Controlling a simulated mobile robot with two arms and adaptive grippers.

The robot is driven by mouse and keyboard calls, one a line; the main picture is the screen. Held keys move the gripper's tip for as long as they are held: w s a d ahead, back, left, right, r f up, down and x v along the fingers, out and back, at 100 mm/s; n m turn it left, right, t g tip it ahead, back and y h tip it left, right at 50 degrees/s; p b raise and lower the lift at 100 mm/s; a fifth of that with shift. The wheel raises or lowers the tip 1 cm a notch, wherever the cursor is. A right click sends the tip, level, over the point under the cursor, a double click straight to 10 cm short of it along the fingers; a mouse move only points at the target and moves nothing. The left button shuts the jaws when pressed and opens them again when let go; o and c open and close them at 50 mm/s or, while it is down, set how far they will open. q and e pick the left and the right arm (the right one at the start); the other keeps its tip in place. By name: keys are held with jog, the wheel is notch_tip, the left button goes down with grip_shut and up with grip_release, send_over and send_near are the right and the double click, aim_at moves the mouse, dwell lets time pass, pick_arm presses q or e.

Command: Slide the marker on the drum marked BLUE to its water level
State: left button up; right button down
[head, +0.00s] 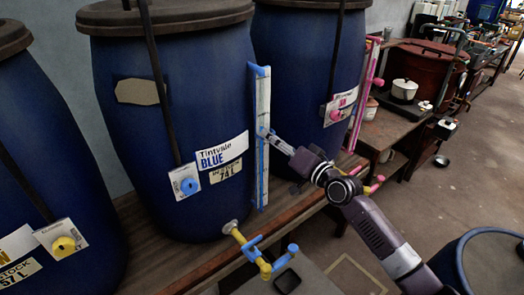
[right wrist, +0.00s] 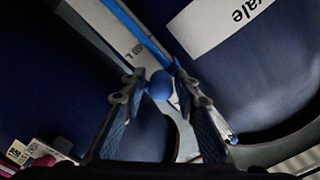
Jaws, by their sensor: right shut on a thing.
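The drum marked BLUE (head: 170,110) is a dark blue vat with a lid and a white "Tintvale BLUE" label (head: 221,152). A pale upright gauge (head: 262,95) with blue edging stands on its right side. The blue marker (head: 263,132) sits about halfway up the gauge; its round knob (right wrist: 159,86) shows in the right wrist view. My right gripper (head: 271,139) reaches in from the lower right and is shut on the marker knob, with a finger on each side. The water level cannot be made out. My left gripper is not in view.
A blue and yellow tap (head: 262,258) juts out below the gauge. The floor (head: 460,180) at right is mostly open.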

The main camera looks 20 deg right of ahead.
aim_at(264, 123)
jog(key=shift+a+r+p, duration=0.15)
jog(key=shift+r+p, duration=0.2)
jog(key=shift+r, duration=0.5)
jog(key=shift+r+p, duration=0.3)
jog(key=shift+d+r+p, duration=0.25)
jog(key=shift+r+p, duration=0.15)
jog(key=shift+r, duration=0.1)
jog(key=c, duration=1.8)
grip_release()
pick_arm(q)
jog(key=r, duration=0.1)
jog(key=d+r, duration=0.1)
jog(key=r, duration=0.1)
pick_arm(e)
jog(key=shift+o, duration=0.3)
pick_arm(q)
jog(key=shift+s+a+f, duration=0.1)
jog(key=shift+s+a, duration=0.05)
pick_arm(e)
jog(key=shift+s+f, duration=0.1)
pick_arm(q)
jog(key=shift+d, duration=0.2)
pick_arm(e)
jog(key=v, duration=1.2)
